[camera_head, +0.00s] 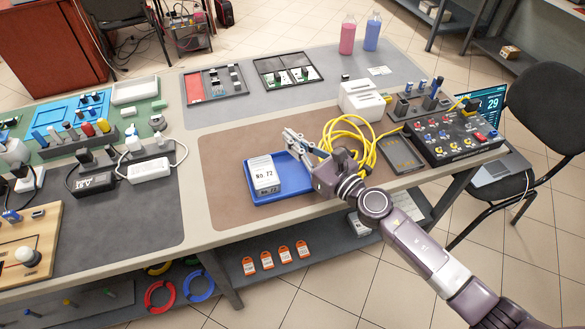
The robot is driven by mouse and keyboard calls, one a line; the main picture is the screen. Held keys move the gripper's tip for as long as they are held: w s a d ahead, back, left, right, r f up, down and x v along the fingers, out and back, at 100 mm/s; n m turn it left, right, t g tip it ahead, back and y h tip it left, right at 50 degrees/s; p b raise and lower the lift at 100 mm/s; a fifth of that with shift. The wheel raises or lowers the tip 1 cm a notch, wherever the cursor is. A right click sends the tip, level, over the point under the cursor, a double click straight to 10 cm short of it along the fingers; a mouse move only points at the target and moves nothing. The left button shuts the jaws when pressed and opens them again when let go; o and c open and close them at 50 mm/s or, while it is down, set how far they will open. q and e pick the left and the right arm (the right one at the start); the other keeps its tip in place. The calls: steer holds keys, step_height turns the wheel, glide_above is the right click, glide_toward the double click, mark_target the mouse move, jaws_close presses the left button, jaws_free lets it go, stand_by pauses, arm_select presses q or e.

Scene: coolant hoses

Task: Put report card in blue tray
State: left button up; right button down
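The blue tray (293,184) lies on the brown mat near the front of the table. A white card or flat block printed "No. 72" (264,174) lies in the left part of the tray; it may be the report card. My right gripper (294,139) is over the tray's right and back edge, to the right of the white card and apart from it. I see nothing held in its fingers, but their gap is not clear at this angle. My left gripper is not in view.
A yellow cable coil (350,135) lies right behind my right gripper. A white device (361,101), a dark tablet-like panel (400,154) and a black control box (455,133) stand to the right. Power adapters (150,168) lie left. The brown mat left of the tray is clear.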

steer(key=shift+f+b, duration=2.05)
steer(key=shift+f, duration=1.6)
steer(key=shift+f, duration=0.15)
steer(key=c, duration=2.2)
jaws_free()
steer(key=shift+o, duration=0.2)
